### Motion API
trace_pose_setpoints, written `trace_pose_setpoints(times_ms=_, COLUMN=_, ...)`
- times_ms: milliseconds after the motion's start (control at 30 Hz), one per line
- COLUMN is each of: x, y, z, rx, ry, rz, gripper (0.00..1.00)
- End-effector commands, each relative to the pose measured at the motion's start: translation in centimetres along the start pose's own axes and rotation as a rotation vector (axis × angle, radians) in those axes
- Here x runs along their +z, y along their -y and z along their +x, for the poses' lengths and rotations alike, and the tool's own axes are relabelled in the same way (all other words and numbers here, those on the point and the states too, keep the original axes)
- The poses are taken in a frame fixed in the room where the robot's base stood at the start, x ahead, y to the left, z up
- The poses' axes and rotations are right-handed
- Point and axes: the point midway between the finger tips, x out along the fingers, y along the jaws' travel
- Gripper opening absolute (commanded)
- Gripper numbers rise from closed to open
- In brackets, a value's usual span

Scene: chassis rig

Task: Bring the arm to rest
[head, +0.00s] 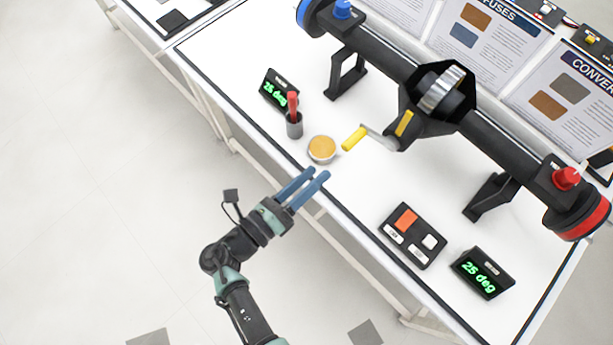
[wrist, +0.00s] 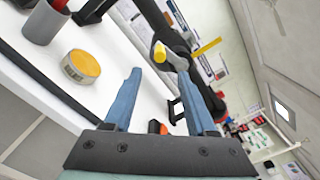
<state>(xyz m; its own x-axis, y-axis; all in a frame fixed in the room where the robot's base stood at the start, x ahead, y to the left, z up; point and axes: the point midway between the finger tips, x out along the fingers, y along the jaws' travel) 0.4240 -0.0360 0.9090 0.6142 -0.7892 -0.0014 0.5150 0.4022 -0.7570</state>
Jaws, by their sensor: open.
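My gripper (head: 318,174) is open, with two blue fingers spread apart and nothing between them. In the head view it is at the front edge of the white table (head: 375,195), just short of a round tin with an orange top (head: 321,149). My arm reaches up from the bottom of the head view. In the wrist view the fingers of my gripper (wrist: 163,95) point toward the table and the black apparatus. The tin (wrist: 80,66) lies to the left of the fingers, apart from them.
A black tube apparatus (head: 390,68) with a yellow-handled crank (head: 355,139) spans the table. A grey cup with a red-handled tool (head: 294,125), a switch box (head: 412,236) and two green displays (head: 482,272) (head: 279,90) stand near the front edge. Floor left of the table is clear.

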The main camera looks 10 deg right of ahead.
Motion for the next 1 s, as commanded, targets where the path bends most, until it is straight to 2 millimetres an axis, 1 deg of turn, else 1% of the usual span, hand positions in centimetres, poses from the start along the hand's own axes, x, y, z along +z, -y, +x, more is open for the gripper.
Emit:
trace_pose_setpoints(times_ms=33, x=0.0, y=0.0, z=-0.5, rx=0.001, ry=0.001, rz=0.0, gripper=0.57)
trace_pose_setpoints(times_ms=100, x=0.0, y=0.0, z=-1.0, rx=0.0, ry=0.001, rz=0.0, gripper=0.57)
trace_pose_setpoints(times_ms=200, x=0.0, y=0.0, z=-1.3, rx=-0.001, ry=0.0, rz=0.0, gripper=0.57)
trace_pose_setpoints(times_ms=767, x=0.1, y=0.0, z=-1.2, rx=0.0, ry=-0.002, rz=0.007, gripper=0.57)
trace_pose_setpoints(times_ms=867, x=1.1, y=-0.1, z=-0.4, rx=0.018, ry=-0.031, rz=0.107, gripper=0.57)
trace_pose_setpoints(times_ms=967, x=4.0, y=-0.3, z=1.4, rx=0.066, ry=-0.105, rz=0.389, gripper=0.57)
trace_pose_setpoints(times_ms=1000, x=5.8, y=-0.3, z=2.4, rx=0.094, ry=-0.144, rz=0.555, gripper=0.57)
